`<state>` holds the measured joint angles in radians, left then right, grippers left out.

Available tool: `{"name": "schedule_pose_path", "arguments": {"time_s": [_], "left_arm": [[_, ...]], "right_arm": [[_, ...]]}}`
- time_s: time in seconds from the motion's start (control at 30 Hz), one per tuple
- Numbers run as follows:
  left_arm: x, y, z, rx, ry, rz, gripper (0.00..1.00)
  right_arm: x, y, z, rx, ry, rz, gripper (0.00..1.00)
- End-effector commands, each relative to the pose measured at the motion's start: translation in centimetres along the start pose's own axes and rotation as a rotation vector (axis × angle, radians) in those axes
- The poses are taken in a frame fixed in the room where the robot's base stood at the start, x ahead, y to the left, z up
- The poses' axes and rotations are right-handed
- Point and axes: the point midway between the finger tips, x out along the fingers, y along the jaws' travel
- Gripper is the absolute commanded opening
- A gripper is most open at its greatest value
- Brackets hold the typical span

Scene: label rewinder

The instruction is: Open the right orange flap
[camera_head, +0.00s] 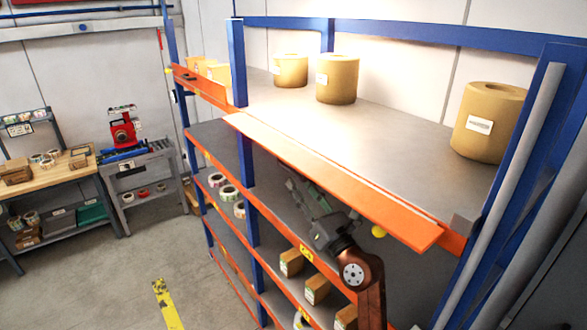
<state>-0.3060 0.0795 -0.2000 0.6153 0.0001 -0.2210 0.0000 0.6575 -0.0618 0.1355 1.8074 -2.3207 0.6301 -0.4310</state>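The right orange flap (340,185) is a long panel along the front edge of the top shelf, between two blue posts. It leans outward over the front edge. My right gripper (289,175) is just below the flap, in front of the second shelf level, with its fingers partly in the flap's shade. Whether its fingers are apart or closed is not clear, and I see nothing held. A yellow round knob (378,231) shows under the flap, right of my wrist. My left gripper is not in view.
Large brown rolls (337,79) stand on the top shelf (400,130). A shorter orange flap (205,86) lies further left. Small boxes (317,289) and label rolls (228,194) sit on lower shelves. A workbench (60,178) stands at left; the floor between is clear.

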Motion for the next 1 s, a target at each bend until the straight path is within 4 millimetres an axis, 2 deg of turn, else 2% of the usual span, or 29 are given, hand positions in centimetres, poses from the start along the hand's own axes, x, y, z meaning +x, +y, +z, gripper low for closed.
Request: {"name": "schedule_pose_path", "arguments": {"time_s": [0.03, 0.2, 0.4, 0.7, 1.0], "left_arm": [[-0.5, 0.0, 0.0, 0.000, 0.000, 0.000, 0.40], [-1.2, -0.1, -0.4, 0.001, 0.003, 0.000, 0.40], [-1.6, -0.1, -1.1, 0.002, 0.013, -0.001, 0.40], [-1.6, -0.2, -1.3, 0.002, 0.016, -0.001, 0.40], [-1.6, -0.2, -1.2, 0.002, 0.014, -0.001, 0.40]], "right_arm": [[1.0, 0.1, 0.3, 0.002, -0.001, 0.002, 0.29], [3.6, 0.1, 0.2, 0.002, 0.000, 0.001, 0.29], [5.3, 0.0, 0.1, 0.002, 0.000, 0.000, 0.29], [5.5, 0.0, 0.1, 0.002, -0.002, 0.000, 0.29], [5.5, 0.0, 0.1, 0.001, -0.001, 0.000, 0.09]]}}
